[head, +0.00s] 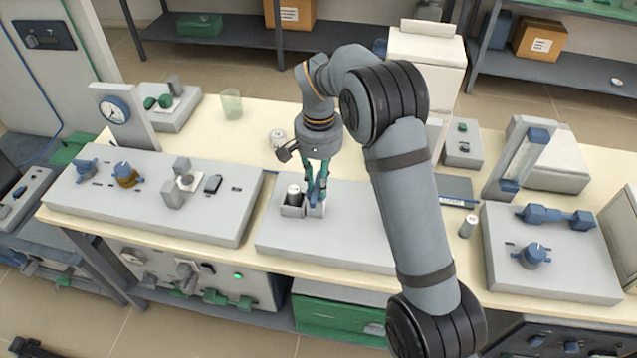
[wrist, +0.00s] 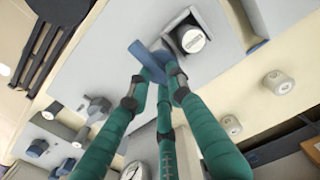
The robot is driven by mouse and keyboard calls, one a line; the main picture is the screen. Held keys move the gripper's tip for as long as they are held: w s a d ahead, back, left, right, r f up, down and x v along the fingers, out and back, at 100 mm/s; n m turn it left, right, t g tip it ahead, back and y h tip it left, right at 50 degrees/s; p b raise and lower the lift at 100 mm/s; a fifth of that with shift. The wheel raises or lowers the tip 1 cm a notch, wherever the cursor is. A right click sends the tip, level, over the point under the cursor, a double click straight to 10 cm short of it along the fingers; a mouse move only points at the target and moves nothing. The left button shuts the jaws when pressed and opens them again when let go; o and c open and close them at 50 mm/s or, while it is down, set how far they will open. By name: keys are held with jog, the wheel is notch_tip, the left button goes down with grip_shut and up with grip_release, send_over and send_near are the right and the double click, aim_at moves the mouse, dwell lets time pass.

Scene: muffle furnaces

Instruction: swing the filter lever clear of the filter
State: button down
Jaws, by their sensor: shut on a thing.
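The filter lever (wrist: 146,58) is a blue bar beside the filter, between my fingertips. It is mostly hidden by the fingers in the head view. My gripper (head: 317,190), with teal fingers, points down just right of the filter. In the wrist view my gripper (wrist: 157,83) is shut on the lever.
A left panel (head: 215,222) carries knobs and grey blocks. A right panel (head: 562,277) carries blue handles. A small white-topped cylinder (head: 467,226) stands between the middle and right panels. A clear beaker (head: 231,103) and a round container (head: 278,138) stand behind, on the pale bench.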

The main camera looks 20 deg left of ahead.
dwell(0.4)
jog(key=c, duration=1.6)
grip_release()
jog(key=shift+o, duration=0.2)
notch_tip(320, 180, up, 12)
jog(key=shift+f, duration=0.1)
notch_tip(320, 180, down, 12)
jog(key=shift+r, duration=0.1)
